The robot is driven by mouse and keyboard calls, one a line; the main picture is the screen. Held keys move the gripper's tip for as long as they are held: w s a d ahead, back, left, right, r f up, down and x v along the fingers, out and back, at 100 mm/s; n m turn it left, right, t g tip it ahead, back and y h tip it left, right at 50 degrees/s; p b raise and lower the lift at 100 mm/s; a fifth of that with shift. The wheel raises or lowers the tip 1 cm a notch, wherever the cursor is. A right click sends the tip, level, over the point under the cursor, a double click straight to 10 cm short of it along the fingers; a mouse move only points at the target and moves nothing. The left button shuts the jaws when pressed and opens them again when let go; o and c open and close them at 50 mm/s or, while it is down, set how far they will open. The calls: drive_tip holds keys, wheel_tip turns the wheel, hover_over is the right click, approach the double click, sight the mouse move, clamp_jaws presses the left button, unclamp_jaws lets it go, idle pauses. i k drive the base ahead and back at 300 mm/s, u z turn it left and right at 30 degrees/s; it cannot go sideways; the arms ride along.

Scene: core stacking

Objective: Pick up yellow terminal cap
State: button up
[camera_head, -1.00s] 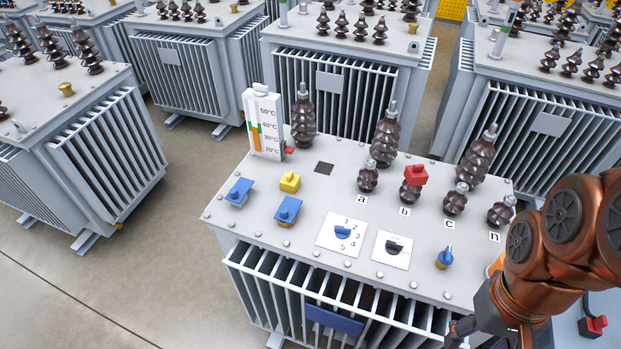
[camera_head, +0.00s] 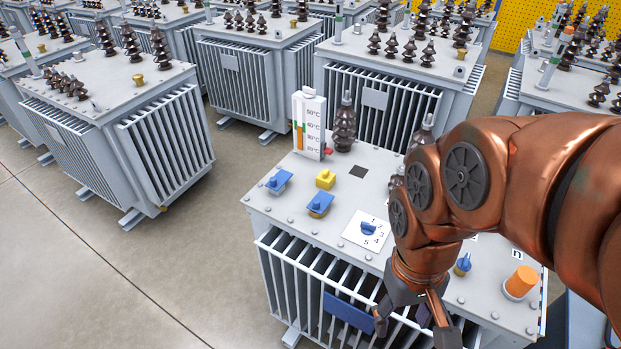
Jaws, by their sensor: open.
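The cap is in full view. My arm hides the terminals at the right of the top.
A white thermometer (camera_head: 308,124) and a dark brown insulator (camera_head: 344,125) stand behind the cap. A dial plate (camera_head: 366,231), a blue knob (camera_head: 462,265) and an orange cylinder (camera_head: 521,282) are on the top. Other transformers stand behind and at left, with open floor between.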

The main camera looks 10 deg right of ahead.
sight(325, 180)
drive_tip(key=u, duration=0.25)
drive_tip(key=k, duration=0.4)
drive_tip(key=u, duration=1.3)
drive_tip(key=i, duration=0.75)
drive_tip(key=z, duration=0.9)
drive_tip(key=i, duration=0.45)
drive_tip(key=z, duration=0.35)
